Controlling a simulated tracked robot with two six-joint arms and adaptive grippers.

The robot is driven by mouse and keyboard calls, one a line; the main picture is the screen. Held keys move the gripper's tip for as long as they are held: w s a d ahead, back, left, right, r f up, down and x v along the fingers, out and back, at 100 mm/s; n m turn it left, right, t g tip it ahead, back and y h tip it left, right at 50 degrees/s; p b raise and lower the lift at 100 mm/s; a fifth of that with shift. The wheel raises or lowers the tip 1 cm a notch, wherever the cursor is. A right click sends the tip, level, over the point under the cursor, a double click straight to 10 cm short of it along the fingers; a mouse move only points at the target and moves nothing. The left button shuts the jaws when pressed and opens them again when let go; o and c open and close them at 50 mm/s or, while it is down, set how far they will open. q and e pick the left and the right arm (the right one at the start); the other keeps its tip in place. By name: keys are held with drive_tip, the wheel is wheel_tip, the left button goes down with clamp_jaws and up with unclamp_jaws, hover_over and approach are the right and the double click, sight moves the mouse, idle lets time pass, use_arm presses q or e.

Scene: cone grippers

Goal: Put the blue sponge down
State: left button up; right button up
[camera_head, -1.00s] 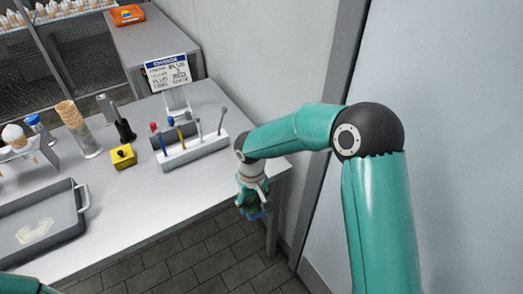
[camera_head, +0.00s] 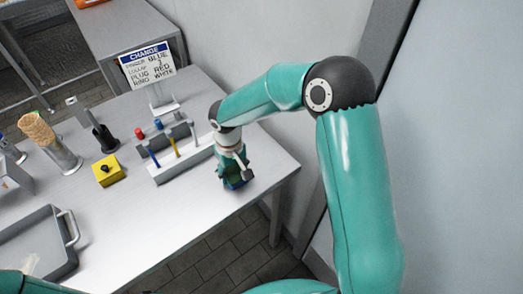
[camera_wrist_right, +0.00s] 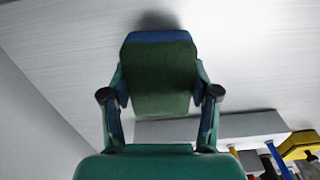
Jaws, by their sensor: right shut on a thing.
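My right gripper (camera_head: 233,172) is over the right end of the white table (camera_head: 115,240), to the right of the tool rack. It points down. In the right wrist view, its two fingers (camera_wrist_right: 160,98) are shut on the blue sponge (camera_wrist_right: 158,42), which shows a blue far edge and a dark green face. A dark shadow lies on the table just beyond the sponge, so it is close to the surface; I cannot tell if it touches. In the head view the gripper mostly hides the sponge. My left gripper is not in view.
A grey rack (camera_head: 183,160) with several coloured tools stands just left of the gripper. A sign (camera_head: 147,65), a yellow box (camera_head: 107,171), a cone stack (camera_head: 38,130) and a grey tray (camera_head: 35,250) are further off. The table's right front corner is bare.

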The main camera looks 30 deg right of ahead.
drive_tip(key=shift+w, duration=0.25)
drive_tip(key=shift+d+r, duration=0.1)
drive_tip(key=shift+w+d+r, duration=0.15)
drive_tip(key=shift+d, duration=0.1)
drive_tip(key=w+d+r+b, duration=0.3)
drive_tip(key=d+r+b, duration=0.1)
drive_tip(key=d+r, duration=0.3)
wheel_tip(320, 180, up, 2)
drive_tip(key=shift+r, duration=0.1)
wheel_tip(320, 180, up, 8)
drive_tip(key=b, duration=0.2)
hover_over(265, 159)
drive_tip(key=shift+n, duration=0.4)
wheel_tip(265, 159, down, 19)
drive_tip(key=shift+f+b, duration=0.15)
drive_tip(key=shift+b, duration=0.7)
drive_tip(key=shift+f, duration=0.1)
